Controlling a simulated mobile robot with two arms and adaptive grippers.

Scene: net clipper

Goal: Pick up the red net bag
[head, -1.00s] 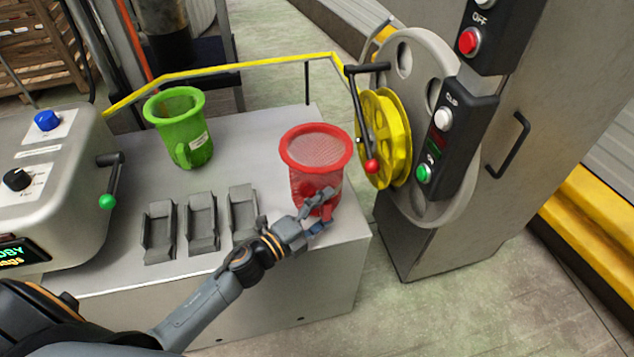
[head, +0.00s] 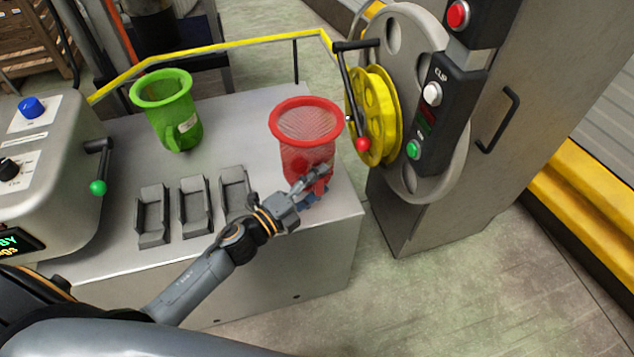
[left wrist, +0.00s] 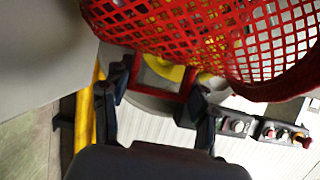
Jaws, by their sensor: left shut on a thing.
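The red net bag (head: 308,122), with a wide round rim and mesh sides, is upright at the right end of the grey table in the head view. My left gripper (head: 316,186) is at its near side, low down, shut on its red handle. In the left wrist view, the red mesh (left wrist: 225,35) fills the top and the handle (left wrist: 165,85) lies between the two dark fingers (left wrist: 163,92). The bag's base is partly hidden by the gripper, so I cannot tell whether it touches the table. My right gripper is not in view.
A green bag (head: 166,108) stands at the table's back left. Several grey holders (head: 194,208) sit at the front of the table (head: 235,145). A yellow reel (head: 378,115) with a crank and a control panel (head: 437,105) are close on the right. A yellow rail (head: 225,46) runs behind.

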